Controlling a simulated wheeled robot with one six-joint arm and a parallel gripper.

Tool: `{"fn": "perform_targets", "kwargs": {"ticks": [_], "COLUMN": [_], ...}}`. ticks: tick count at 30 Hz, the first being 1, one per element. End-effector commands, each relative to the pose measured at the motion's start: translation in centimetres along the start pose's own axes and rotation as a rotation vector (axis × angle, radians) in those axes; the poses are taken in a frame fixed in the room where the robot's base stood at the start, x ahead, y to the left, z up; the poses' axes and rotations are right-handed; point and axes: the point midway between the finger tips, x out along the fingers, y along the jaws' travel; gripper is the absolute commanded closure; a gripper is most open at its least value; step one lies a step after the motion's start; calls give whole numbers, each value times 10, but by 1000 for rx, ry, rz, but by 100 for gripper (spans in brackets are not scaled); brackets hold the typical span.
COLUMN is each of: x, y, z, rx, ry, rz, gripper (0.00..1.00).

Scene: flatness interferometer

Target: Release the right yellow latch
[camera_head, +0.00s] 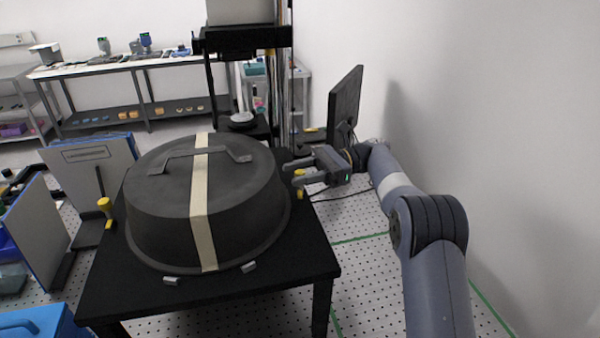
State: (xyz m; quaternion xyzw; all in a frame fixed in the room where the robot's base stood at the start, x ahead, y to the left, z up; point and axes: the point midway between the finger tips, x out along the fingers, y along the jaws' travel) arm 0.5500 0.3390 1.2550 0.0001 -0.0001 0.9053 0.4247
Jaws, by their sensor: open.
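The right yellow latch (299,182) stands at the right edge of the black table (240,282), beside a round dark lidded vessel (160,228). My gripper (287,174) is at the right side of the vessel, directly above and around the top of this latch as seen here. Its two fingers point left and are apart, with nothing seen held between them. The fingers partly cover the latch's upper part, and I cannot tell whether they touch it. A second yellow latch (105,207) stands at the table's left edge.
The vessel has a lid handle (195,152) and a beige strap (202,215) across it. A dark monitor (345,105) stands behind my gripper, near the white wall. A column (283,80) rises behind the vessel. Grey panels (35,225) stand at left.

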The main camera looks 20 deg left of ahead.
Motion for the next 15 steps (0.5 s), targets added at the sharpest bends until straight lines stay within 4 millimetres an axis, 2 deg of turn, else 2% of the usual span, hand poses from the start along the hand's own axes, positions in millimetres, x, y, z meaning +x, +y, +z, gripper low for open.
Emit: {"fn": "perform_targets", "kwargs": {"ticks": [5, 15], "x": [0, 0], "y": [0, 0], "z": [9, 73], "rx": [-3, -5], "ry": [0, 1], "rz": [0, 0], "gripper": [58, 58]}}
